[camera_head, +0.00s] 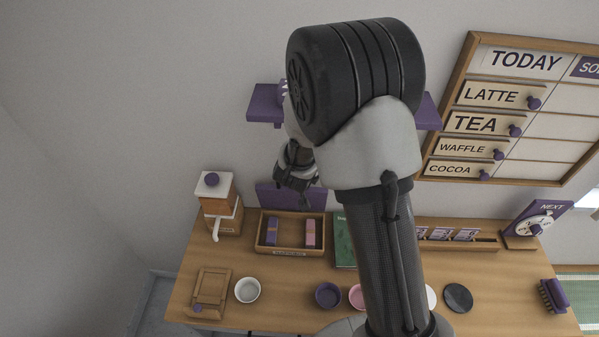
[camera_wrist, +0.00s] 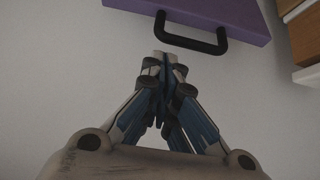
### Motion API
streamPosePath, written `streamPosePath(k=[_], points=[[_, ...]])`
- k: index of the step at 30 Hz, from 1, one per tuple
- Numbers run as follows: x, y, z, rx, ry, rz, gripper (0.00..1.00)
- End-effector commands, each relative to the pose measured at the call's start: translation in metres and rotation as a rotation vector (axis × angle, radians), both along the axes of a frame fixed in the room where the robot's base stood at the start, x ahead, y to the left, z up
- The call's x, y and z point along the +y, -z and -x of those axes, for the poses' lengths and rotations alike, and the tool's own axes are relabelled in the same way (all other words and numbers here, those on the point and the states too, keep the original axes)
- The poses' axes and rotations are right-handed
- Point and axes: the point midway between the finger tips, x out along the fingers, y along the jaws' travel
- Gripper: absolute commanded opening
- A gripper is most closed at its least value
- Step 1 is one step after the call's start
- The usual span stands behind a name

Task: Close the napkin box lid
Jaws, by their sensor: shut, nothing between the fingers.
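The napkin box (camera_head: 262,247) is a wooden tray on the counter, left of centre in the head view. A purple and a pink bundle lie in it. Its purple lid (camera_head: 287,196) stands raised at the back of the box, so the box is open. My gripper (camera_head: 297,181) is above the box, in front of the lid's upper part in that view. In the wrist view, a purple panel (camera_wrist: 200,8), apparently the lid, has a black handle (camera_wrist: 190,42). My gripper (camera_wrist: 160,58) is shut and empty, with its tips close to the handle; contact cannot be told.
A wooden dispenser (camera_head: 218,206) stands left of the box, and a green book (camera_head: 344,242) stands right of it. Bowls, including a white one (camera_head: 247,289) and a purple one (camera_head: 327,295), are in front. A purple shelf (camera_head: 263,104) is on the wall above.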

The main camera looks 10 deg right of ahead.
Motion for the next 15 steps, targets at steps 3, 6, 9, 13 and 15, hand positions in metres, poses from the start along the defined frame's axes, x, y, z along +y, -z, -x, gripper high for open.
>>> streamPosePath(k=[3, 6, 9, 13, 15], points=[[-0.003, 0.012, -0.01, 0.0, 0.0, 0.0, 0.0], [-0.005, 0.017, -0.014, 0.0, 0.0, 0.0, 0.0], [-0.005, 0.018, -0.016, -0.001, -0.001, 0.0, 0.0], [-0.005, 0.018, -0.017, -0.001, -0.001, 0.0, 0.0], [-0.005, 0.018, -0.016, -0.001, -0.001, 0.0, 0.0]])
